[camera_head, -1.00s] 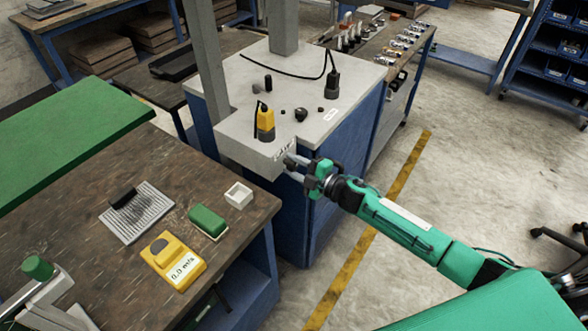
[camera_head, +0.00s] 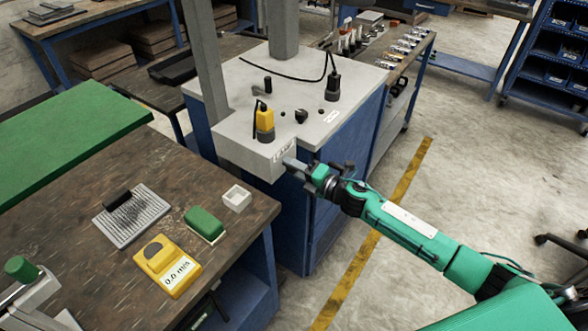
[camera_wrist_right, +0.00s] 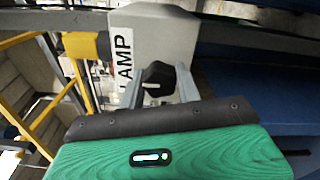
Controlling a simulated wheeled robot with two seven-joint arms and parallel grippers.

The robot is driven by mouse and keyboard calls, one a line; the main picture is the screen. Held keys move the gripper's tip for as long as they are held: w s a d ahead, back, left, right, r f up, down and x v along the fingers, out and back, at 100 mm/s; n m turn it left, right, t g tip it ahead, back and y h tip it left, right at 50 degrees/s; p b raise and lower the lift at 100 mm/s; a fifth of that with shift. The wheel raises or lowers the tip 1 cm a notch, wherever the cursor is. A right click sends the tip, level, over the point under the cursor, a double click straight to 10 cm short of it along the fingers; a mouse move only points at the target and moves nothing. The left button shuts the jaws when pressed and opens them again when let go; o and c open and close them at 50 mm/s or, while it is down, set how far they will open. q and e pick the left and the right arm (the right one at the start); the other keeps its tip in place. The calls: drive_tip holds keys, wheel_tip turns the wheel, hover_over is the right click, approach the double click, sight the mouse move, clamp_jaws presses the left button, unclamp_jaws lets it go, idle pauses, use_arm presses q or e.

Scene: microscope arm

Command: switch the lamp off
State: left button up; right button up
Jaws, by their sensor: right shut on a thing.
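A black knob (camera_wrist_right: 158,76) sits on the front of a grey console (camera_head: 243,152), beside a label that reads LAMP (camera_wrist_right: 124,65). My right gripper (camera_head: 291,163) is at that front face, level with the label. In the right wrist view, my right gripper (camera_wrist_right: 160,90) has its fingers on both sides of the knob and is shut on it. In the head view the fingers hide the knob. The label reads sideways in the wrist view, so the wrist is rolled. No lit lamp can be made out. My left gripper is not in view.
The console top holds a yellow-and-black plug (camera_head: 265,121), a black cylinder (camera_head: 332,85) with a cable, and small knobs. Open floor lies right.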

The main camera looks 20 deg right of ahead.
drive_tip(key=shift+f, duration=0.1)
idle(0.3)
drive_tip(key=o, duration=1)
drive_tip(key=shift+c, duration=0.2)
use_arm(q)
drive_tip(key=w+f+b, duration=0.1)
drive_tip(key=b, duration=0.1)
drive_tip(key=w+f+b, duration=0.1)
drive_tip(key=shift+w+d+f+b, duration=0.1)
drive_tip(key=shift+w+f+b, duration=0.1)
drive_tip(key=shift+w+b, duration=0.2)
use_arm(e)
drive_tip(key=v, duration=1.3)
drive_tip(key=shift+s+d, duration=0.2)
drive_tip(key=shift+s, duration=0.1)
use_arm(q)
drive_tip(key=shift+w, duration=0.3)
